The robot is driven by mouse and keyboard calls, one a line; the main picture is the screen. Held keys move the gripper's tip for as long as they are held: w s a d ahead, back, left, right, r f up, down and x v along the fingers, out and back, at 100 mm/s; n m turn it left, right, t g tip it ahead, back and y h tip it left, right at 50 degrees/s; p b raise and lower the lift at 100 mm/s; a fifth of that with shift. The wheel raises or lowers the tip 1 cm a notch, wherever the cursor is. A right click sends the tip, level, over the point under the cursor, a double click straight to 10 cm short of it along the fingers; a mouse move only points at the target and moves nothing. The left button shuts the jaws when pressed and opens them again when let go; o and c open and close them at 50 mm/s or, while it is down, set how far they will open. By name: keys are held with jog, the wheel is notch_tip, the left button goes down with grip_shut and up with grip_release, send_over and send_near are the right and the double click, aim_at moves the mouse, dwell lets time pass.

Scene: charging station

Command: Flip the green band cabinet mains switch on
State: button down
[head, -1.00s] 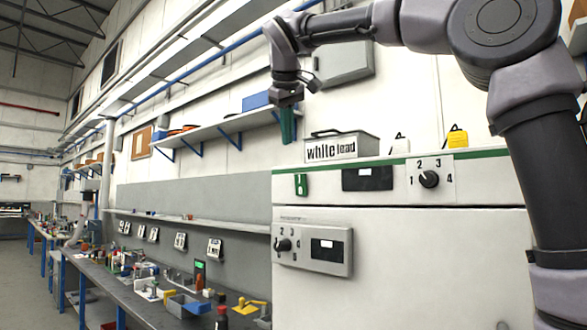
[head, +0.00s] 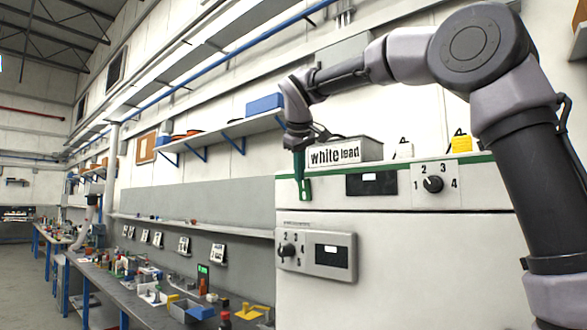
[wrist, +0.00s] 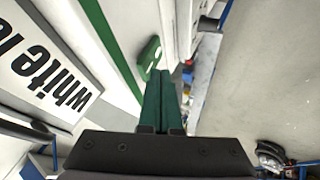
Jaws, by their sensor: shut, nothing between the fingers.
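The white cabinet (head: 420,250) has a green band (head: 400,162) along its top edge. At the left end of its upper panel is a small green switch plate (head: 306,192), partly hidden behind my fingers in the head view. In the wrist view the green switch (wrist: 149,55) stands out from the white front, just beyond my fingertips. My gripper (head: 301,178) points down in front of the switch, its green fingers together and empty. In the wrist view my gripper (wrist: 163,76) appears very close to the switch; I cannot tell whether it touches. The lever's position is unclear.
A "white lead" box (head: 345,152) and a yellow tag (head: 461,143) are on top of the cabinet. A dark display (head: 372,183) and a numbered dial (head: 433,184) sit right of the switch. A grey control box (head: 316,254) is below. A cluttered bench (head: 150,300) runs left.

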jog(key=shift+w+d+r, duration=0.1)
jog(key=shift+w+d, duration=0.15)
jog(key=shift+w, duration=0.05)
jog(key=shift+w+d+r+g, duration=0.15)
jog(key=shift+w+d+g, duration=0.15)
jog(key=shift+w+g, duration=0.1)
jog(key=shift+r, duration=0.15)
jog(key=shift+r, duration=0.7)
